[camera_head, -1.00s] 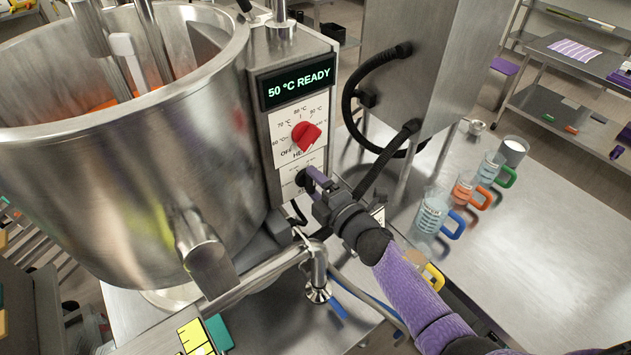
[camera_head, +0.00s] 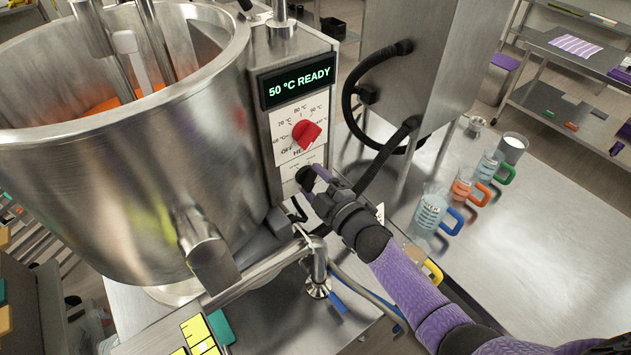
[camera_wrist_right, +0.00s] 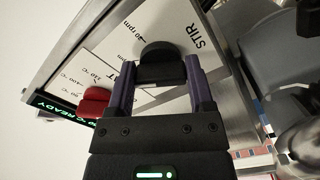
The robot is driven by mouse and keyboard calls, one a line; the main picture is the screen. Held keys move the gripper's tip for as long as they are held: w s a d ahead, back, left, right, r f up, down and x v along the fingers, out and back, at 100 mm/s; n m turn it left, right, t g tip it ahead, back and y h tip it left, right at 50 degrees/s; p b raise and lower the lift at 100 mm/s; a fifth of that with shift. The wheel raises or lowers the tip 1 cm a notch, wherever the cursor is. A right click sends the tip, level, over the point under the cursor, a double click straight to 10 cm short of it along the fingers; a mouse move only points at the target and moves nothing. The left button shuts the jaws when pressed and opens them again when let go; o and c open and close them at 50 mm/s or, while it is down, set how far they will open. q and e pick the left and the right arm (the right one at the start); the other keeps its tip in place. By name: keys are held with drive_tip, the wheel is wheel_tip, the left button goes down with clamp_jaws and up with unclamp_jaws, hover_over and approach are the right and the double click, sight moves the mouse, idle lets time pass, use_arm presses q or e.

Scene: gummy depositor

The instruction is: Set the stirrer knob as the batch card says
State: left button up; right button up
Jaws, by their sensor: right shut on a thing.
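The stirrer knob (camera_wrist_right: 158,60) is black and sits on the panel marked STIR, below the red heat knob (camera_head: 306,133). My right gripper (camera_head: 312,178) is at the lower part of the control panel. In the right wrist view its two purple fingers (camera_wrist_right: 157,80) are shut on the black knob, one on each side. Rpm marks show beside the knob, but the pointer's setting cannot be read. The display (camera_head: 294,86) reads 50 °C READY. The batch card cannot be made out for certain. My left gripper is not in view.
The large steel kettle (camera_head: 130,190) stands left of the panel, with a pipe and valve (camera_head: 318,285) below. Several measuring jugs, one with a blue handle (camera_head: 452,222), stand on the steel table (camera_head: 540,250) at the right. A black hose (camera_head: 345,100) hangs behind the panel.

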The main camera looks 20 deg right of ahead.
idle(0.3)
drive_tip(key=o, duration=1.2)
drive_tip(key=shift+o, duration=0.2)
drive_tip(key=v, duration=1)
